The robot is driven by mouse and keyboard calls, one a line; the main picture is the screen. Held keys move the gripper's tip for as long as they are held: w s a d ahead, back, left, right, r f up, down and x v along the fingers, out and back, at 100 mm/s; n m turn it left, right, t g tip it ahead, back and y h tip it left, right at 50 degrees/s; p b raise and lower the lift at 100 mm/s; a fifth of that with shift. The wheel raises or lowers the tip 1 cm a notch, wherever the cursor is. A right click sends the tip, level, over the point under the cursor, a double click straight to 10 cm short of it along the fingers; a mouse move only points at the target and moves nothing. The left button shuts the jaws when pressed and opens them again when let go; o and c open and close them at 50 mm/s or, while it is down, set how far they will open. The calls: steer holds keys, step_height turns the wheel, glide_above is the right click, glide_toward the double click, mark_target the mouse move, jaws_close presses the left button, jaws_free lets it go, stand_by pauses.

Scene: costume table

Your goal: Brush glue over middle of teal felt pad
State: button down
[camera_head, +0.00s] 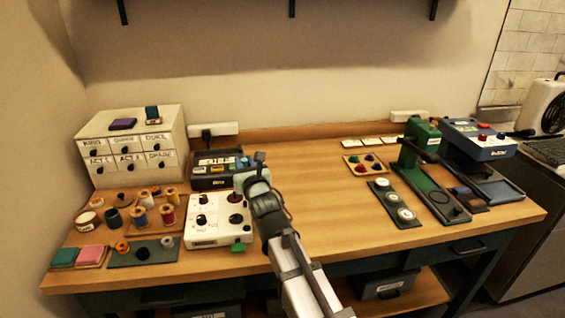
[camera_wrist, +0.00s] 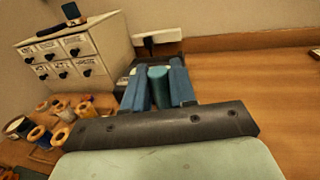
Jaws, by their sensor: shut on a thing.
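A teal felt pad (camera_head: 64,257) lies at the front left of the table beside a pink pad (camera_head: 91,254). My gripper (camera_head: 258,163) is above the table's back middle, well to the right of the teal pad. In the wrist view my gripper's blue fingers (camera_wrist: 158,88) are shut on a teal cylinder (camera_wrist: 158,75). I cannot tell whether this is the brush handle; its lower end is hidden. The teal pad does not show in the wrist view. I cannot make out glue on the pad.
A white dial box (camera_head: 217,222) stands below my gripper, with a dark box (camera_head: 224,170) behind it. Spools and small pots (camera_head: 140,217) crowd the left. A white drawer cabinet (camera_head: 132,145) stands behind them. Green (camera_head: 428,185) and blue (camera_head: 482,145) machines stand right. The middle is mostly clear.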

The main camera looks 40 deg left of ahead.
steer(key=s+a+f+n+g+y, duration=0.1)
steer(key=s+a+n+g, duration=0.1)
steer(key=s+a, duration=1.1)
steer(key=s+a+n+g+y, duration=0.1)
steer(key=s+a+g, duration=0.2)
steer(key=s+a, duration=0.9)
steer(key=s+a+f+n+g+y, duration=0.15)
steer(key=s+a, duration=0.55)
steer(key=s, duration=1.2)
steer(key=w+a+r+m+t+h, duration=0.2)
steer(key=w+a+m+t, duration=0.15)
steer(key=a, duration=0.45)
steer(key=w+d+r+m+t+h, duration=0.2)
steer(key=w+m+t+h, duration=0.1)
steer(key=w+t, duration=0.2)
steer(key=shift+w+d+t+h, duration=0.15)
steer(key=shift+d+t+h, duration=0.05)
steer(key=shift+t+h, duration=0.15)
steer(key=shift+f, duration=2.85)
steer(key=shift+f, duration=0.5)
